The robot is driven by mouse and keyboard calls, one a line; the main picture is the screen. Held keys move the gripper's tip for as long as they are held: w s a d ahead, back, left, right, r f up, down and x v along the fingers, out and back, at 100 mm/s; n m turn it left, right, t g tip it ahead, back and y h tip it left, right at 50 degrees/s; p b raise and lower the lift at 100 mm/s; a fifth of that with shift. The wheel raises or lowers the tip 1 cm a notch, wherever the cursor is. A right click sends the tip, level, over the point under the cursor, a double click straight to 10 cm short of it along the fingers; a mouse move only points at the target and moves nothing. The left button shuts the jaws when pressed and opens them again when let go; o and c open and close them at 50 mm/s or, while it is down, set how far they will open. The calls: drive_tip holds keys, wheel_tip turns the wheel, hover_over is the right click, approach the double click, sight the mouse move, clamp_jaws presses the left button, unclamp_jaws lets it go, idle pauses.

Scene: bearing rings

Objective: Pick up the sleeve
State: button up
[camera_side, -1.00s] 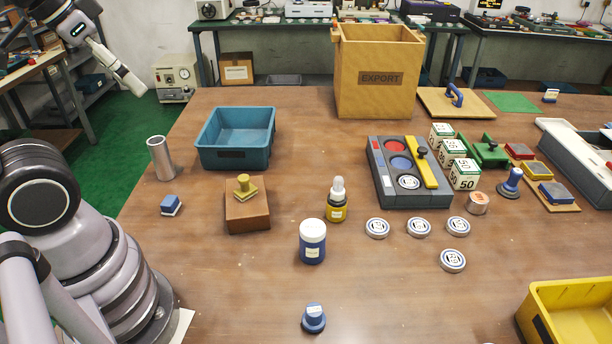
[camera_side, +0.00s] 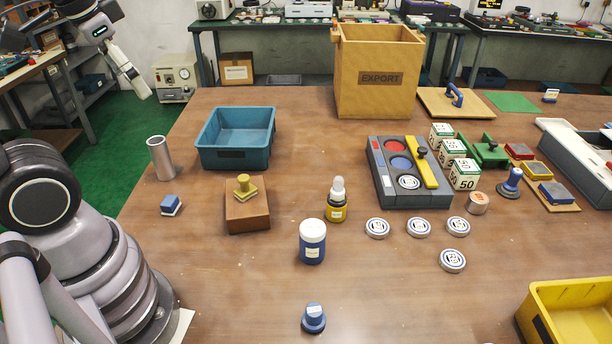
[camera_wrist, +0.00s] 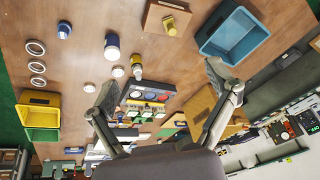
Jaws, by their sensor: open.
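The sleeve looks to be the plain silver metal tube (camera_side: 161,158), standing upright near the table's left edge in the side view. It stands left of the blue bin. I cannot make it out in the wrist view. My gripper (camera_side: 135,84) is at the upper left of the side view, raised and apart from the tube. In the wrist view its two fingers are spread, with nothing between the fingertips (camera_wrist: 160,87).
A blue bin (camera_side: 205,150), a small blue block (camera_side: 171,205) and a brown block with a yellow-handled stamp (camera_side: 247,218) stand near the tube. A blue jar (camera_side: 312,242) and yellow bottle (camera_side: 336,207) are mid-table. The wooden EXPORT box (camera_side: 380,98) stands behind.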

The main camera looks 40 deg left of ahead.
drive_tip(key=w+a+f+m+g+y, duration=0.2)
drive_tip(key=w+a+f+g+y, duration=0.15)
drive_tip(key=a, duration=0.35)
drive_tip(key=w+a+f+m+g+y, duration=0.1)
drive_tip(key=w+a+f+g+y, duration=0.15)
drive_tip(key=a+g, duration=0.4)
drive_tip(key=m+y, duration=0.9)
drive_tip(key=m, duration=0.1)
hover_over(163, 143)
drive_tip(key=d, duration=0.3)
wheel_tip(163, 143, down, 16)
wheel_tip(163, 143, down, 8)
drive_tip(key=x, duration=0.2)
drive_tip(key=w+x, duration=0.1)
drive_tip(key=x, duration=0.2)
drive_tip(key=shift+a+r, duration=0.1)
drive_tip(key=shift+a, duration=0.3)
drive_tip(key=c, duration=1.3)
